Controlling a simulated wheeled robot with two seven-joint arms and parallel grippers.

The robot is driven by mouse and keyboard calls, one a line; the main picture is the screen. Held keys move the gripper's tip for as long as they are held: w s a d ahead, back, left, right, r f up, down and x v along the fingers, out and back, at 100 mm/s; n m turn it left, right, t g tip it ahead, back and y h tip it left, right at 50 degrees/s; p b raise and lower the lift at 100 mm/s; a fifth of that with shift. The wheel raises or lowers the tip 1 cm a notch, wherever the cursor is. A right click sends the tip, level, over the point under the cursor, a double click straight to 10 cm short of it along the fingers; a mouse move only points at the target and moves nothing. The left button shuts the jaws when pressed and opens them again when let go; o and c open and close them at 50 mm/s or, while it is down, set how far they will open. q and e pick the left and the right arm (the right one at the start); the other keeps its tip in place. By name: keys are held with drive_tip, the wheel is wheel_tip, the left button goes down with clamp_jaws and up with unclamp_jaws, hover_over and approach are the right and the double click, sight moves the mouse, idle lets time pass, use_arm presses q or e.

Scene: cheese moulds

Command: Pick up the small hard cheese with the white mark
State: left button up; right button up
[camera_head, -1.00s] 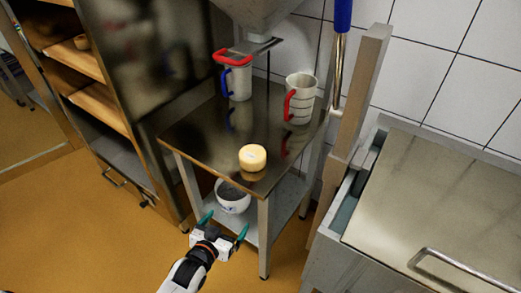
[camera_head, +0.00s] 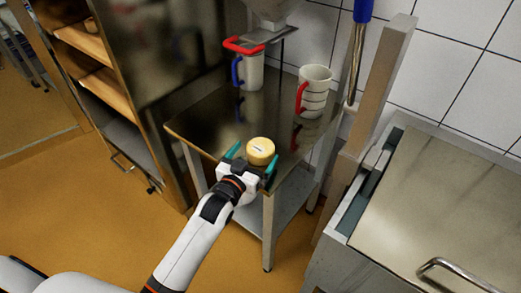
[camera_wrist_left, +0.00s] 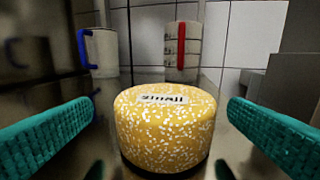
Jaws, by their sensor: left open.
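The small cheese (camera_head: 260,150) is a yellow round with a pale label on top, near the front corner of the metal table. In the left wrist view the cheese (camera_wrist_left: 165,125) has a speckled side, and its white label reads "small". My left gripper (camera_head: 251,164) is open at the table's front edge. Its two green fingers stand on either side of the cheese, with gaps to both sides in the left wrist view (camera_wrist_left: 160,135). My right gripper is not in view.

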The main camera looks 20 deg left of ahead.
sight(260, 146)
use_arm(q)
drive_tip(key=w, duration=0.1)
drive_tip(key=w+d, duration=0.1)
drive_tip(key=w, duration=0.1)
drive_tip(key=shift+w+f, duration=0.1)
drive_tip(key=shift+w, duration=0.15)
drive_tip(key=shift+a, duration=0.1)
drive_tip(key=c, duration=1)
